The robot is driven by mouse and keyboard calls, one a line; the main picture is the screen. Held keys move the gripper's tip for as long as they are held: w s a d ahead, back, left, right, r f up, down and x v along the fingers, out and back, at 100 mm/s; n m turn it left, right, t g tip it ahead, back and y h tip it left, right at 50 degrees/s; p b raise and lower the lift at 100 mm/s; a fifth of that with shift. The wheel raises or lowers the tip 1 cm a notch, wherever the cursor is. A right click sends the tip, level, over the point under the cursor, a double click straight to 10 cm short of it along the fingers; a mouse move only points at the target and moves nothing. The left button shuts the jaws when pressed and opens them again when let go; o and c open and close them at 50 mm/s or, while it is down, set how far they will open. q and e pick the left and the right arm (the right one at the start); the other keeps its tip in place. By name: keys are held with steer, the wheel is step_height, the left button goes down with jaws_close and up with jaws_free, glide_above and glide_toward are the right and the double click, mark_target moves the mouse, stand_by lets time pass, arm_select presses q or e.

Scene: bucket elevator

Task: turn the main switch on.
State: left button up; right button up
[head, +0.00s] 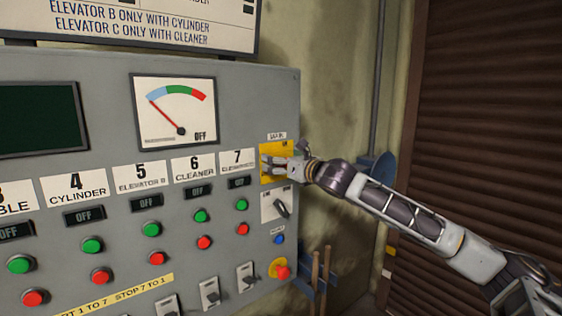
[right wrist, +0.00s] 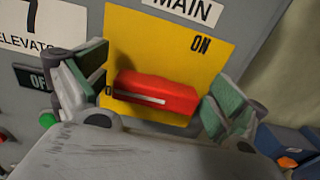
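The main switch is a red handle (right wrist: 155,95) on a yellow plate (right wrist: 135,35), under a MAIN label. ON is printed at the upper right; lettering at the left is mostly covered by a finger. My right gripper (right wrist: 157,92) is open, one finger on each side of the handle, with visible gaps. In the head view the yellow plate (head: 280,148) is at the panel's right edge, and my right gripper (head: 270,165) covers much of it. My left gripper is out of view.
The grey panel (head: 60,165) carries numbered green and red buttons with OFF displays. A gauge (head: 175,110) reads OFF. Below the switch are a dark rotary knob (head: 281,208), a blue button (head: 279,239) and a red stop button (head: 282,272). A brown shutter (head: 490,120) stands at right.

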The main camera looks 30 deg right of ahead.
steer(key=shift+w, duration=0.1)
steer(key=c, duration=0.9)
steer(key=shift+c, duration=0.2)
steer(key=shift+m+p, duration=0.3)
steer(key=shift+m, duration=0.2)
steer(key=shift+d+m+p, duration=0.1)
steer(key=shift+m+p, duration=0.35)
steer(key=shift+m, duration=0.55)
steer(key=m, duration=0.2)
steer(key=m+p, duration=0.1)
steer(key=shift+d+f+m, duration=0.15)
steer(key=shift+d+m, duration=0.05)
steer(key=shift+m, duration=0.2)
steer(key=m, duration=0.4)
steer(key=shift+d+f+m, duration=0.15)
steer(key=shift+f+m, duration=0.1)
steer(key=shift+m, duration=0.15)
steer(key=m, duration=0.6)
steer(key=shift+d+f, duration=0.1)
steer(key=shift+f, duration=0.2)
steer(key=shift+m, duration=0.3)
